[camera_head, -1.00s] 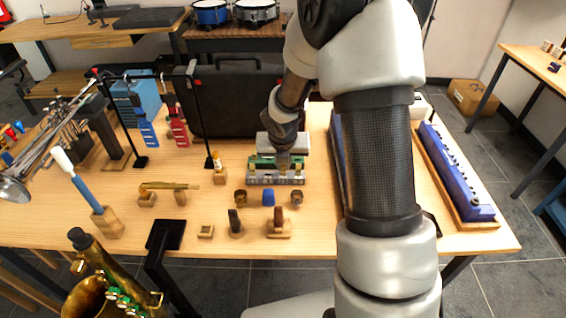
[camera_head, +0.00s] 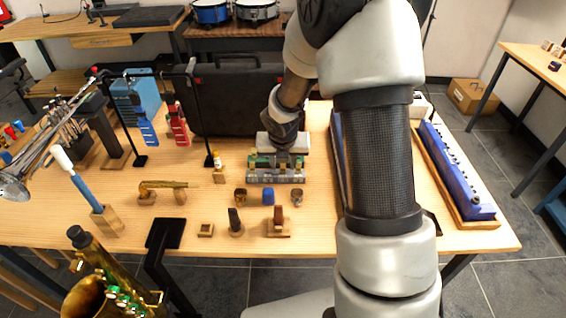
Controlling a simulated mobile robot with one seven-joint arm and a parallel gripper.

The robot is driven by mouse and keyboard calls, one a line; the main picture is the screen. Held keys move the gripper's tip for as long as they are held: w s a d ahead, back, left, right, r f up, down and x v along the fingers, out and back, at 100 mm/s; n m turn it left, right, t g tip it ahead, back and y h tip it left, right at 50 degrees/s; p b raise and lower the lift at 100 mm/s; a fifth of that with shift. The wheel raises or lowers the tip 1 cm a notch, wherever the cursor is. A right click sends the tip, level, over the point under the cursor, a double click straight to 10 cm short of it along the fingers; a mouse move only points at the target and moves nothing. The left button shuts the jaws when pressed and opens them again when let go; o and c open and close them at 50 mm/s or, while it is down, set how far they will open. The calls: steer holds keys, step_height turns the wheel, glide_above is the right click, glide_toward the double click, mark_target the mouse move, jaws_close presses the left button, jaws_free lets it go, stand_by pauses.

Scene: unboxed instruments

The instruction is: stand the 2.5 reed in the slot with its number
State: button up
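A reed holder (camera_head: 276,179) with a grey front stands near the middle of the wooden table. Several small green and tan upright pieces show along it; their numbers are too small to read. I cannot tell which piece is the 2.5 reed or which slot bears its number. My gripper (camera_head: 284,143) is over the back of the holder, dark and small in view. Its fingertips do not show clearly, so I cannot tell whether it is open or holds a reed.
Two small brown cups and a blue piece (camera_head: 268,198) stand in front of the holder. Mouthpieces on wooden stands (camera_head: 236,222) are nearer the front edge. A black case (camera_head: 238,100) stands behind. A long blue instrument (camera_head: 455,172) lies at right, beyond my arm.

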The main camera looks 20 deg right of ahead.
steer(key=shift+r, duration=0.1)
steer(key=p+v, duration=0.7)
steer(key=v, duration=1)
steer(key=shift+r, duration=0.1)
